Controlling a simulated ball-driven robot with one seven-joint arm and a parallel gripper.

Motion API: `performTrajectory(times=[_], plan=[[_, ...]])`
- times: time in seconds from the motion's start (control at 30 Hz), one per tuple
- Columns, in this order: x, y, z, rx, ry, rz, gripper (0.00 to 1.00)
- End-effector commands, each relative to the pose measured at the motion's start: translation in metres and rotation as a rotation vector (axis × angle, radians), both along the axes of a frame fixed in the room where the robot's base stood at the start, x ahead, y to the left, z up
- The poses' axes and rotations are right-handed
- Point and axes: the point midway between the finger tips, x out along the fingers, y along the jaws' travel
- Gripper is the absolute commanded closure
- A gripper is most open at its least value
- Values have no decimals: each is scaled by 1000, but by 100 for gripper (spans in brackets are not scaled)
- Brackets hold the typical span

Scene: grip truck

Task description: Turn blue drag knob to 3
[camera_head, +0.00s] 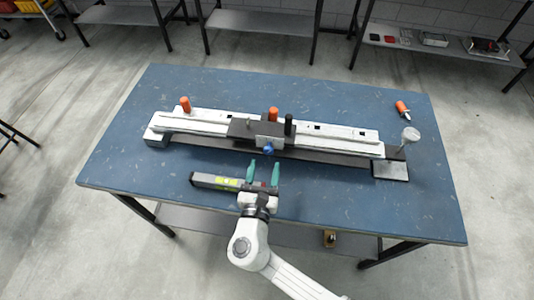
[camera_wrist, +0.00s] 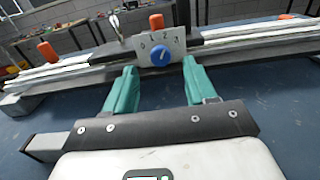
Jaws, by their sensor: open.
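The blue drag knob (camera_head: 269,149) sits on the front plate of the dark carriage (camera_head: 243,128) on the long white rail. In the wrist view the blue knob (camera_wrist: 161,56) shows a pale pointer line, with printed digits on the plate (camera_wrist: 146,42) around it; I cannot read for sure which digit it points to. My gripper (camera_head: 263,172) is open and empty, with its green fingers directed at the carriage just in front of the knob. In the wrist view the fingers (camera_wrist: 160,82) stand left and right below the knob, apart from it.
The white rail (camera_head: 340,133) lies across the blue table (camera_head: 330,207). Orange knobs (camera_head: 185,104) and a black knob stand up from it. A post with a round pale top (camera_head: 410,134) stands at the right end, and an orange-handled object (camera_head: 402,108) lies behind. The front right tabletop is clear.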

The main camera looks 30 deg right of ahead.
Motion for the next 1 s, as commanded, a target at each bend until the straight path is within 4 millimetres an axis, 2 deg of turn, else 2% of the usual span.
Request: performTrajectory(times=[0.1,0.3,0.67,1.0], plan=[[16,-13,1,0,0,-4,44],[32,-24,0,0,0,-2,44],[36,-26,0,1,1,0,44],[35,-26,0,1,1,-1,76]])
